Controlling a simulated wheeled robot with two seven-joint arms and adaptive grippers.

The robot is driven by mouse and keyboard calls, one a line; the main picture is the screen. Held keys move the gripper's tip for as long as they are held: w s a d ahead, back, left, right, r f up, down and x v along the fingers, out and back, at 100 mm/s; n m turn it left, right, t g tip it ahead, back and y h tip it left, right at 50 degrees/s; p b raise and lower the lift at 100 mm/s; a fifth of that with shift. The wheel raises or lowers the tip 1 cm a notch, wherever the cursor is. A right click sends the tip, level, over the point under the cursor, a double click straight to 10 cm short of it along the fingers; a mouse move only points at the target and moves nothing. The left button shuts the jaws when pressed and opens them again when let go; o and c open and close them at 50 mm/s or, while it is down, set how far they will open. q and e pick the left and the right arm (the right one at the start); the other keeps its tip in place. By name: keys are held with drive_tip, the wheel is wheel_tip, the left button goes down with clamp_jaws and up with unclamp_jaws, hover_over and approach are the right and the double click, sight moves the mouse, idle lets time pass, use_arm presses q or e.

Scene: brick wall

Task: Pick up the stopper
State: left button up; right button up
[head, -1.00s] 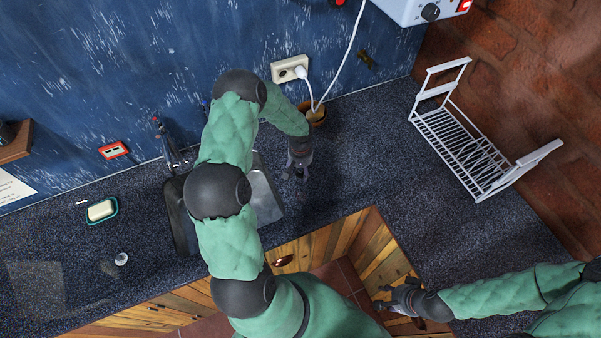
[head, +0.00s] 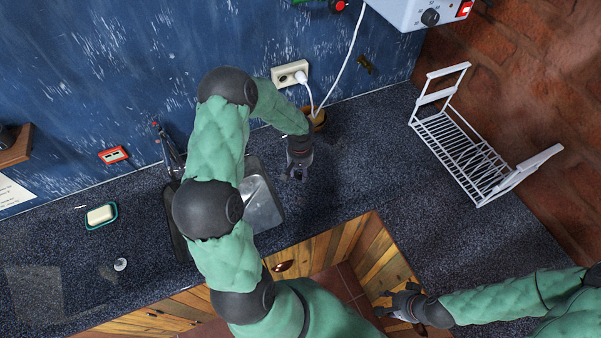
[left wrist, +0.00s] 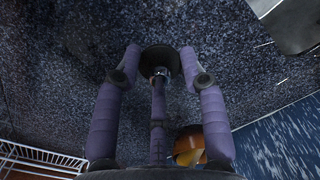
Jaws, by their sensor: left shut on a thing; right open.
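The stopper, a dark round disc with a shiny metal knob, shows in the left wrist view (left wrist: 160,58) between and just beyond my fingertips. My left gripper (left wrist: 160,75) is shut on it by the knob. In the head view my left gripper (head: 297,174) points down over the dark counter, right of the sink, and its fingers hide most of the stopper. I cannot tell whether the disc still touches the counter. My right gripper (head: 388,303) is open and empty, low in the head view, in front of the wooden cabinets.
The metal sink (head: 263,205) lies left of my left gripper, partly behind my arm. A brown pot (head: 319,118) and a wall socket (head: 290,73) are behind it. A white dish rack (head: 465,150) stands right. A soap dish (head: 101,216) and small metal piece (head: 121,264) lie left.

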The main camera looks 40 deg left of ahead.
use_arm(q)
drive_tip(key=s+d+r, duration=0.6)
drive_tip(key=s+r, duration=0.2)
drive_tip(key=s, duration=0.2)
drive_tip(key=s+a+f+n+b, duration=0.2)
drive_tip(key=s+a+f+b, duration=0.25)
drive_tip(key=a, duration=0.35)
drive_tip(key=s+a+f+n+b, duration=0.2)
drive_tip(key=s+a+f+b, duration=0.1)
drive_tip(key=s+a+b, duration=0.4)
drive_tip(key=s+a+f+n+b, duration=0.2)
drive_tip(key=a+f+b, duration=0.2)
drive_tip(key=a, duration=0.5)
drive_tip(key=shift+s+f+b, duration=0.2)
drive_tip(key=shift+f+b, duration=6.8)
drive_tip(key=shift+f, duration=2.25)
drive_tip(key=shift+f, duration=0.2)
drive_tip(key=shift+f, duration=0.35)
